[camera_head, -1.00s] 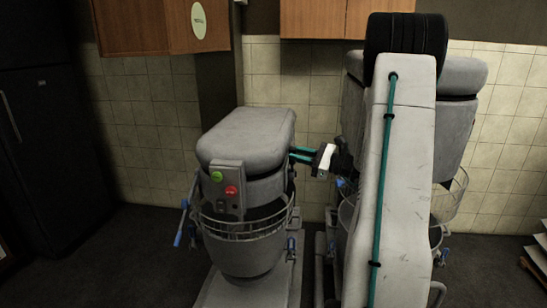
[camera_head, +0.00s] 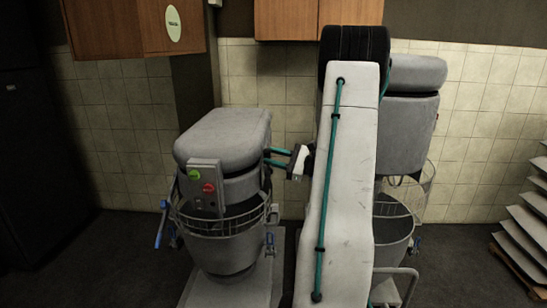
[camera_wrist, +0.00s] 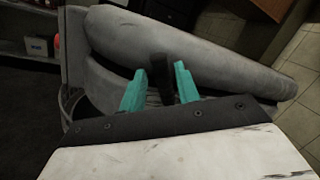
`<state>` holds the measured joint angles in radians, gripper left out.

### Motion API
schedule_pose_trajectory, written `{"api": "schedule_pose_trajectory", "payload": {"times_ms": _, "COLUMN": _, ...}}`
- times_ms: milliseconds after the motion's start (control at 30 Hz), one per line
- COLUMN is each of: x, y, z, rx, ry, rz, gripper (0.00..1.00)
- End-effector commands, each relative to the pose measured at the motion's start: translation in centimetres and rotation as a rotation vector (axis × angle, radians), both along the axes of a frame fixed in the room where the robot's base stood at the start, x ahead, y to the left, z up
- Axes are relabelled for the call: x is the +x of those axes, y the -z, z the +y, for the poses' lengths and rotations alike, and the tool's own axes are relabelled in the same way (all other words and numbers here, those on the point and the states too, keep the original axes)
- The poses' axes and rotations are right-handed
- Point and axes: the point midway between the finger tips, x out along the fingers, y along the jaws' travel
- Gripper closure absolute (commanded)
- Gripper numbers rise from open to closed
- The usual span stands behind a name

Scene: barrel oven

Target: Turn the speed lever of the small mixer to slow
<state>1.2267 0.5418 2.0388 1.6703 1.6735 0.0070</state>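The small mixer (camera_head: 222,135) stands left of centre, grey, with a green and a red button on its control panel, a wire guard and a bowl. My gripper (camera_head: 267,156) reaches its right side from the right, at the height of the head. In the wrist view my gripper's teal fingers (camera_wrist: 160,88) are spread apart. A dark lever (camera_wrist: 160,72) on the mixer's side stands between them, with gaps visible on both sides. The mixer's grey head (camera_wrist: 215,55) is just beyond the fingers. The lever is not distinguishable in the head view.
A second grey mixer (camera_head: 409,115) stands to the right, partly hidden by my arm. Wooden cabinets (camera_head: 318,18) hang above on the tiled wall. A rack of stacked boards (camera_head: 525,235) stands at the far right. The floor at the front left is clear.

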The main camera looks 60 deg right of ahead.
Motion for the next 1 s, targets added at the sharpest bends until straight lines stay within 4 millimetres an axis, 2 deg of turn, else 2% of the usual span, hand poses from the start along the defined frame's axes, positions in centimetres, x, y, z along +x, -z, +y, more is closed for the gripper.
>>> {"api": "schedule_pose_trajectory", "payload": {"times_ms": 267, "x": -0.4, "y": 0.0, "z": -0.1, "rx": 0.0, "ry": 0.001, "rz": 0.0, "gripper": 0.68}}
{"api": "schedule_pose_trajectory", "payload": {"times_ms": 700, "x": -6.6, "y": 1.0, "z": -2.2, "rx": 0.001, "ry": 0.002, "rz": -0.001, "gripper": 0.68}}
{"api": "schedule_pose_trajectory", "payload": {"times_ms": 1000, "x": -7.3, "y": 1.1, "z": -2.4, "rx": 0.0, "ry": -0.001, "rz": 0.0, "gripper": 0.68}}
